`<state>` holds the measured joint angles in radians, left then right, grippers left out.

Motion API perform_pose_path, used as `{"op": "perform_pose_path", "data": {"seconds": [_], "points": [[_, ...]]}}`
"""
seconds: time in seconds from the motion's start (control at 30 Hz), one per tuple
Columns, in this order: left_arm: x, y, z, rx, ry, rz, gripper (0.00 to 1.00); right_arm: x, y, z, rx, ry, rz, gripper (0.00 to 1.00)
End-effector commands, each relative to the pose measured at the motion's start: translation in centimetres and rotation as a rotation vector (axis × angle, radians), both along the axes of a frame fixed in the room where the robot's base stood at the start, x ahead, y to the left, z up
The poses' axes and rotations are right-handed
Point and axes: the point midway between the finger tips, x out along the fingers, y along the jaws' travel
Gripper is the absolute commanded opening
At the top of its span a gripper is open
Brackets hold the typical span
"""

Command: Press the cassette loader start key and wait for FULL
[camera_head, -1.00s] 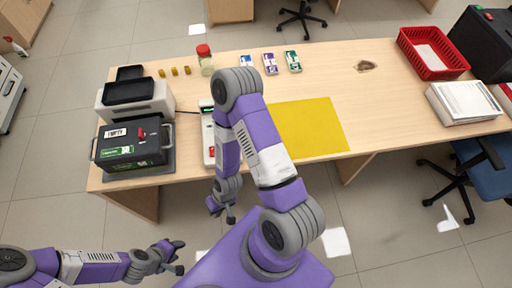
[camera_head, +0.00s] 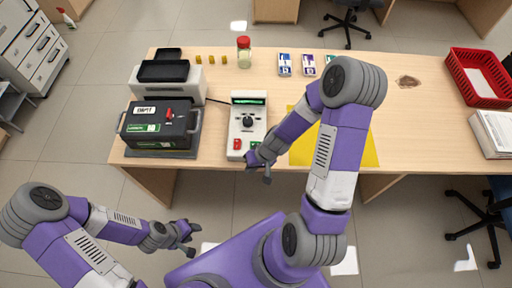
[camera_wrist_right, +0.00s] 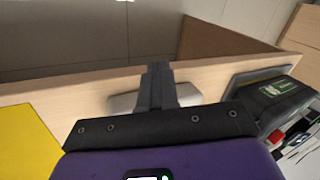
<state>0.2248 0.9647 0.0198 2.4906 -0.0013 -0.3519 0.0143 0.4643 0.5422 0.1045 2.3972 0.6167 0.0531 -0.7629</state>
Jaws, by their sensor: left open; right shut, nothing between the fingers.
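A black cassette (camera_head: 158,127) with a label that seems to read EMPTY and a red part on top sits on a dark base at the counter's left. It also shows in the right wrist view (camera_wrist_right: 278,97). Right of it is a white console (camera_head: 241,108) with a lit green display, a black knob, a red key (camera_head: 237,143) and a green key (camera_head: 255,145) partly hidden by my right gripper. My right gripper (camera_head: 265,172) is shut and empty at the console's front right corner; contact cannot be told. My left gripper (camera_head: 189,238) is open and empty, off the counter's front.
A black-topped white machine (camera_head: 168,83) stands behind the cassette. A red-lidded jar (camera_head: 244,52) and banded note bundles (camera_head: 285,65) lie along the back. A yellow mat (camera_head: 367,150) is right of the console, partly behind my right arm. A red basket (camera_head: 478,78) is far right.

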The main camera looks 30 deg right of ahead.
Motion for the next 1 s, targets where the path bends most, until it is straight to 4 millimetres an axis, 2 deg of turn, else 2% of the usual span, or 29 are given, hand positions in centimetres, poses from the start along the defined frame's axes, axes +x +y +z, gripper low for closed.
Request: {"op": "perform_pose_path", "data": {"seconds": [0.03,0.2,0.3,0.4,0.57,1.0], "points": [[0.0,0.0,-1.1,0.0,0.0,0.0,0.44,1.5,-1.7,1.2,0.015,-0.061,-0.022,0.0],[0.0,0.0,-2.6,0.0,0.0,0.0,0.44,5.0,-5.1,6.9,0.064,-0.284,-0.028,0.0],[0.0,0.0,-3.1,0.0,0.0,0.0,0.44,6.3,-6.4,9.6,0.07,-0.397,-0.025,0.0],[0.0,0.0,-3.3,0.0,0.0,0.0,0.44,7.0,-7.1,11.3,0.067,-0.468,-0.02,0.0],[0.0,0.0,-3.3,0.0,0.0,0.0,0.44,7.3,-7.4,12.1,0.066,-0.498,-0.017,0.0],[0.0,0.0,-3.8,0.0,0.0,0.0,0.44,7.3,-7.3,11.3,0.067,-0.494,-0.017,0.0]]}}
